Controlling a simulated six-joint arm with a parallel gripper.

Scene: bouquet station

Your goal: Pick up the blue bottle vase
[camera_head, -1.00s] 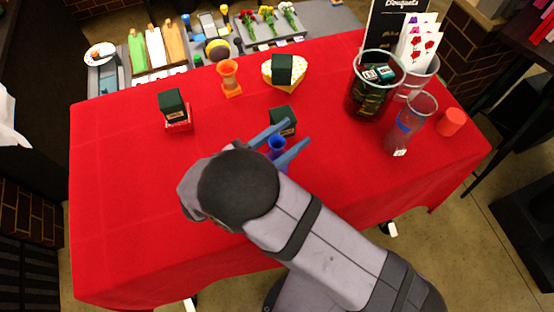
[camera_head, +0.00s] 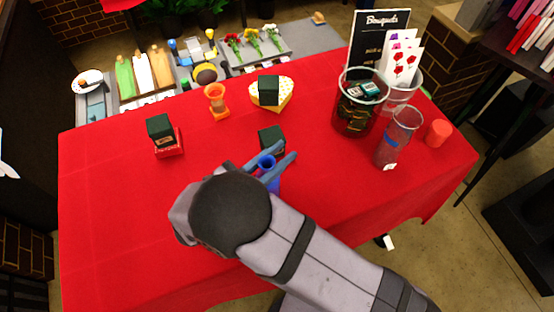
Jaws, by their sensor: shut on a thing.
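The blue bottle vase (camera_head: 274,185) is between the fingers of my gripper (camera_head: 272,161), near the middle of the red-covered table. Its round blue mouth shows between the two blue-grey fingers, and part of its body shows below them. The gripper is shut on it around the neck. My wrist hides the lower left of the vase, so I cannot tell whether its base touches the table.
A dark green box (camera_head: 271,138) stands just behind the gripper. An orange vase (camera_head: 216,103), a heart-shaped yellow box (camera_head: 284,97) and a red box (camera_head: 170,149) stand farther back. Clear vases (camera_head: 389,146) and a red cylinder (camera_head: 438,133) are at right. The table's left front is clear.

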